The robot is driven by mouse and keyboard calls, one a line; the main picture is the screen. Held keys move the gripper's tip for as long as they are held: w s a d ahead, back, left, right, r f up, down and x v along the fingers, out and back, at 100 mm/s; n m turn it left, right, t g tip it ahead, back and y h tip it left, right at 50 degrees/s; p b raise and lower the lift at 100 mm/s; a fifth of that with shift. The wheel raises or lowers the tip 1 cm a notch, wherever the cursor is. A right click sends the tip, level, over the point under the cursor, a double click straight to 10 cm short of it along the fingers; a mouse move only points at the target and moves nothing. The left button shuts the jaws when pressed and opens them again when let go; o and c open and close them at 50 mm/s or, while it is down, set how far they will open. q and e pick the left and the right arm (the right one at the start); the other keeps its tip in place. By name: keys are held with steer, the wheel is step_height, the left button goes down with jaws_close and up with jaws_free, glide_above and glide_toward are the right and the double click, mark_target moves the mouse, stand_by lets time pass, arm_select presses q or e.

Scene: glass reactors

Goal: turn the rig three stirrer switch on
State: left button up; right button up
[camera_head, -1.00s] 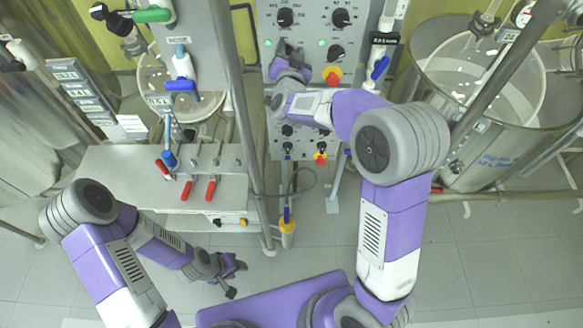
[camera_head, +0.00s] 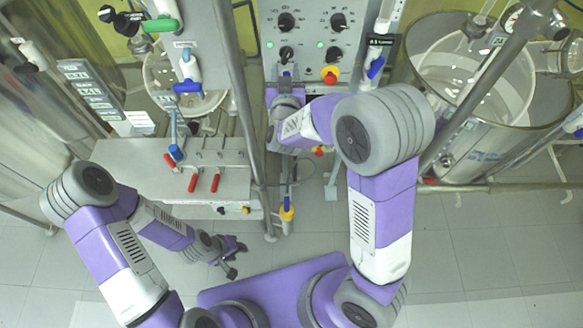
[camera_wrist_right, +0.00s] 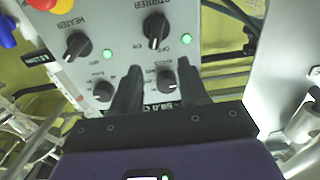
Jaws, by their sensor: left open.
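The stirrer switch is a black knob (camera_head: 287,53) on the grey control panel (camera_head: 308,40); in the right wrist view the knob (camera_wrist_right: 157,28) appears upside down under the label STIRRER. Its exact setting is too small to tell. A green lamp (camera_wrist_right: 187,40) beside it is lit. My right gripper (camera_head: 287,72) is just below the knob in the head view, pointing at the panel. In the wrist view its two dark fingers (camera_wrist_right: 158,75) are apart with nothing between them, and the knob is beyond their tips. My left gripper (camera_head: 232,254) is open and empty, low above the floor.
The heater knob (camera_wrist_right: 77,45) sits beside the stirrer knob, with a red and yellow emergency button (camera_head: 330,74) below it. Two dials (camera_head: 338,20) are above. A metal post (camera_head: 240,110) stands left of the panel. A steel vessel (camera_head: 500,135) stands right.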

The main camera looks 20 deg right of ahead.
steer(key=s+f+g+y+b, duration=0.2)
steer(key=s+f+g, duration=0.2)
steer(key=f, duration=1.2)
steer(key=s+a+f+n+g+y+b, duration=0.1)
steer(key=s+f+g+y+b, duration=0.2)
steer(key=f, duration=1.4)
steer(key=shift+s+a+n+g+b, duration=0.15)
steer(key=shift+s+n+g+b, duration=0.15)
steer(key=shift+s+g, duration=0.8)
steer(key=shift+s+t, duration=0.25)
steer(key=shift+t, duration=0.05)
